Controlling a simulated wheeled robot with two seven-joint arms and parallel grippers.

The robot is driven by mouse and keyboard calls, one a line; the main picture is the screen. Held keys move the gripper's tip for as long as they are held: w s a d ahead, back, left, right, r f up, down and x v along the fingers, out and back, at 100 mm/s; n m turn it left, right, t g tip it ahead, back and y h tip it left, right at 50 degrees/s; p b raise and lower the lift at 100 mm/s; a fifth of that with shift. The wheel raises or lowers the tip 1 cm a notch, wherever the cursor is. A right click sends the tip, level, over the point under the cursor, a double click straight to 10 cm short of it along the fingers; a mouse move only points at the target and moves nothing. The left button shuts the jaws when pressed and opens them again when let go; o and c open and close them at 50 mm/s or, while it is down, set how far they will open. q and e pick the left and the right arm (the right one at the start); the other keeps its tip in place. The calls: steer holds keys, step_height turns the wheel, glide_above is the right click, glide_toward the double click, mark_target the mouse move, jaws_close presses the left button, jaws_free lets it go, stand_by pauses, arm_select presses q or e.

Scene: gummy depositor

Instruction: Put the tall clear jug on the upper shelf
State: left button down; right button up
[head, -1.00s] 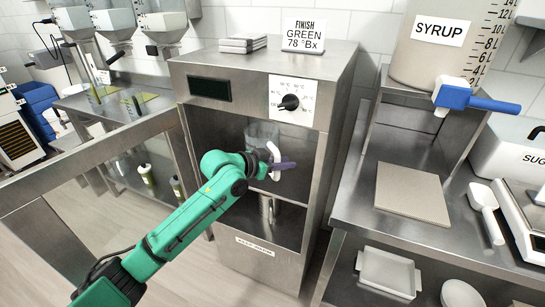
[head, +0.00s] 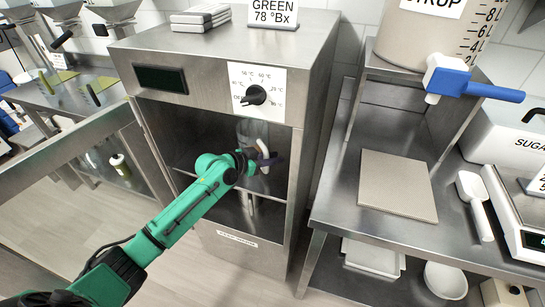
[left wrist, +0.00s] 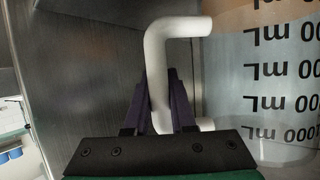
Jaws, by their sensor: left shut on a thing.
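The tall clear jug (head: 258,132) is inside the open steel cabinet, upright, under the control panel. Its white handle (left wrist: 155,65) and its clear wall with mL marks (left wrist: 265,75) show in the left wrist view. My left gripper (head: 266,160) reaches into the cabinet and is shut on the handle; its dark fingers (left wrist: 160,102) lie on both sides of it. The upper shelf (head: 276,193) is a steel level inside the cabinet, partly hidden by my arm. I cannot tell whether the jug's base touches it. My right gripper is not in view.
The cabinet's panel with a black knob (head: 256,95) hangs over the opening, and its open door (head: 75,165) stands at left. A steel bench with a beige board (head: 397,185), a scoop (head: 474,204) and the syrup tank (head: 418,40) is at right.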

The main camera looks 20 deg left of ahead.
arm_select(q)
steer(key=c, duration=1.2)
jaws_free()
steer(key=shift+s, duration=0.15)
steer(key=o, duration=0.4)
steer(key=shift+o, duration=0.2)
steer(key=b+v, duration=0.1)
steer(key=v, duration=1.1)
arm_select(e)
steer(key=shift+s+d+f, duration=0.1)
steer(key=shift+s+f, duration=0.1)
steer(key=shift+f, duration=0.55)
